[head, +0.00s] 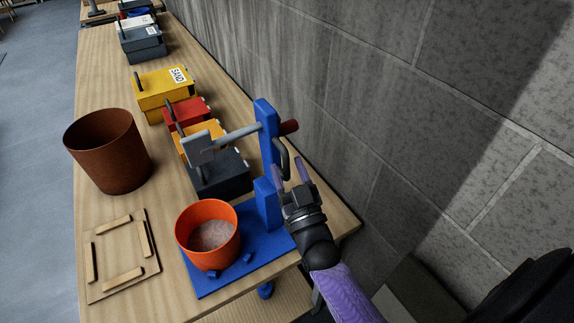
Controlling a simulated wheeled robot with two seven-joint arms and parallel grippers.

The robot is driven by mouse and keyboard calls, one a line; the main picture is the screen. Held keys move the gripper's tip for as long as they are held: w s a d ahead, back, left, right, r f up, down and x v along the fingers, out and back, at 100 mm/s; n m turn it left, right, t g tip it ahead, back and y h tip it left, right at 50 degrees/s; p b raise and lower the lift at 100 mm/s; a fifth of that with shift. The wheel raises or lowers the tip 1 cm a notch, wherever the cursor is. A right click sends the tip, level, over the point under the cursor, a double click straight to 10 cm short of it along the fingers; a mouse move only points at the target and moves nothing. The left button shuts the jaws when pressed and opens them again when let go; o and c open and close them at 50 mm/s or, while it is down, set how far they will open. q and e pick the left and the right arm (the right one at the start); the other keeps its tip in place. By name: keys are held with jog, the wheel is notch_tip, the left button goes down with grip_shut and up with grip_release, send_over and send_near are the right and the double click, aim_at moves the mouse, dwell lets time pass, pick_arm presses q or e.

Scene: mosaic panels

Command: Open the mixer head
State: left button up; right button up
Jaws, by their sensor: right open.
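The mixer has a blue base (243,245), a blue upright post (266,135) and a grey head arm (237,137). The arm runs left from the post to a grey block (200,148), above and behind the orange bucket (207,236) in the picture. A dark red grip (289,127) sticks out right of the post, with a dark curved bar (285,158) below it. My right gripper (291,174) is open, its fingers beside the post near the curved bar's lower end. I cannot tell whether they touch it. The bucket holds greyish material. My left gripper is out of view.
A brown pot (107,151) and a wooden frame panel (122,256) are on the table (165,215) at left. Yellow (168,90), red (187,112) and dark grey (222,176) boxes stand behind the mixer. A grey block wall (390,100) closes off the right.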

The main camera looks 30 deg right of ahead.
jog(key=b+v, duration=0.1)
jog(key=v, duration=0.8)
jog(key=s+a+f+n+g+y+b, duration=0.1)
jog(key=s+a+f+g+y+b, duration=0.25)
jog(key=f, duration=1.15)
jog(key=s+f+n+g+b, duration=0.15)
jog(key=f+g+b, duration=0.4)
jog(key=f, duration=0.95)
jog(key=s+d+f+n+g+b, duration=0.1)
jog(key=s+f+g+b, duration=0.5)
jog(key=s+f+g, duration=0.6)
jog(key=s+f+h, duration=0.1)
jog(key=s+f, duration=0.8)
jog(key=s, duration=0.3)
jog(key=shift+s+d+f+g, duration=0.2)
jog(key=shift+s+d+g, duration=0.1)
jog(key=shift+g, duration=0.1)
jog(key=shift+w, duration=0.15)
